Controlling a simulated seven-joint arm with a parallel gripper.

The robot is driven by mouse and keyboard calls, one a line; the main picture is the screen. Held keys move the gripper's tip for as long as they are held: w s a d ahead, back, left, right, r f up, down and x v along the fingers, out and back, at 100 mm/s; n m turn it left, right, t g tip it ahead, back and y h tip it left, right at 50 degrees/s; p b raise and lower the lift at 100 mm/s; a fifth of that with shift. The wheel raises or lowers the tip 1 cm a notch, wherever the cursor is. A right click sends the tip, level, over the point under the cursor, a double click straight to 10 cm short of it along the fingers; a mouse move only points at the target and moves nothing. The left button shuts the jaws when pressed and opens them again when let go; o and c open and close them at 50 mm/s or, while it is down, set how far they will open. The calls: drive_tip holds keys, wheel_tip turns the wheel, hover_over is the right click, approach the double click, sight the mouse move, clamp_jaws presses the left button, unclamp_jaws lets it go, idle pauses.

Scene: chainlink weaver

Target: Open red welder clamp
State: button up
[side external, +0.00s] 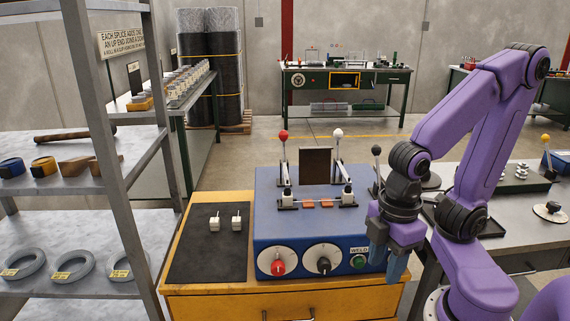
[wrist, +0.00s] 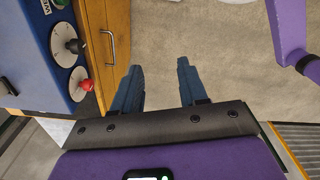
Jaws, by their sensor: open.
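The blue welder (side external: 310,235) sits on a yellow wooden cabinet. The red-balled clamp lever (side external: 283,136) stands upright at its left, with its clamp block (side external: 288,199) at the foot. A white-balled lever (side external: 337,134) stands upright at the right. My gripper (side external: 397,270) points down at the welder's right front corner, well away from the red lever. In the wrist view my gripper (wrist: 160,72) is open and empty above bare floor. There the welder's face (wrist: 40,60) shows at the left edge; the red lever is out of view.
Two dials, one with a red knob (side external: 278,266) and one black (side external: 323,265), are on the welder's front. A black-balled lever (side external: 376,151) rises at its right. A black mat (side external: 205,250) with two white pieces lies left. A grey shelf (side external: 130,150) stands further left.

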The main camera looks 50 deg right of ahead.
idle(0.3)
drive_tip(key=shift+o, duration=1.3)
drive_tip(key=shift+w, duration=0.2)
drive_tip(key=n+t+h, duration=0.9)
drive_tip(key=n+h, duration=0.1)
drive_tip(key=n, duration=0.4)
approach(284, 133)
drive_tip(key=x, duration=1.1)
drive_tip(key=shift+w+f, duration=0.1)
drive_tip(key=shift+w, duration=0.05)
clamp_jaws()
